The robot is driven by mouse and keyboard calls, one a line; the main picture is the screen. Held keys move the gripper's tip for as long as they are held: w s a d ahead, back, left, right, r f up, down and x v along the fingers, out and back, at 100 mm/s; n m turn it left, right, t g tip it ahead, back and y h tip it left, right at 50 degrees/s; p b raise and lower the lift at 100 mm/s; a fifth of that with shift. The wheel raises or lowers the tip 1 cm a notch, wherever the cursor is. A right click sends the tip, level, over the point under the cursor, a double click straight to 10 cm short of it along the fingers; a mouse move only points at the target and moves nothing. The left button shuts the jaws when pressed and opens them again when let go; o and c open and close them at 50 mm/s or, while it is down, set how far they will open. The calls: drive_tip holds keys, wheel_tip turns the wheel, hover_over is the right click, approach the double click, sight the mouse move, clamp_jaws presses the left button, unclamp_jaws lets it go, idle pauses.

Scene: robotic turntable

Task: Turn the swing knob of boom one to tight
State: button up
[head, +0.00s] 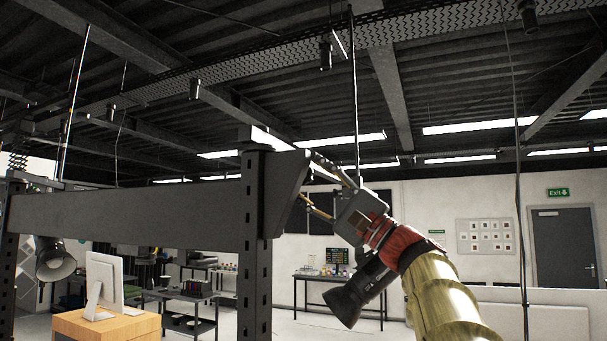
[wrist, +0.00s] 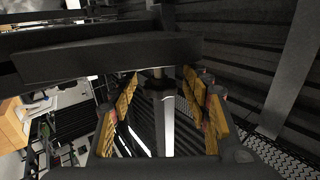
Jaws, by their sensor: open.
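My gripper (head: 307,175) is open in the head view, at the right end of a dark grey beam (head: 140,215). Its fingertips are close to a grey angled plate (head: 285,190) at the top of an upright post (head: 254,250). In the wrist view my gripper (wrist: 160,76) has its yellow-padded fingers spread left and right. A dark T-shaped part (wrist: 158,88) shows between them; I cannot tell whether it is the swing knob or whether the fingers touch it. No knob or tight mark can be made out in the head view.
A dark lamp (head: 56,263) hangs under the beam at left. A lamp-like dark cone (head: 345,305) shows below my wrist. A computer (head: 104,285) stands on a wooden desk (head: 105,325). Dark tables stand behind, and a door (head: 563,250) is at far right.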

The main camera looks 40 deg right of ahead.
drive_tip(key=shift+d, duration=0.15)
drive_tip(key=c, duration=1.1)
drive_tip(key=shift+c, duration=0.3)
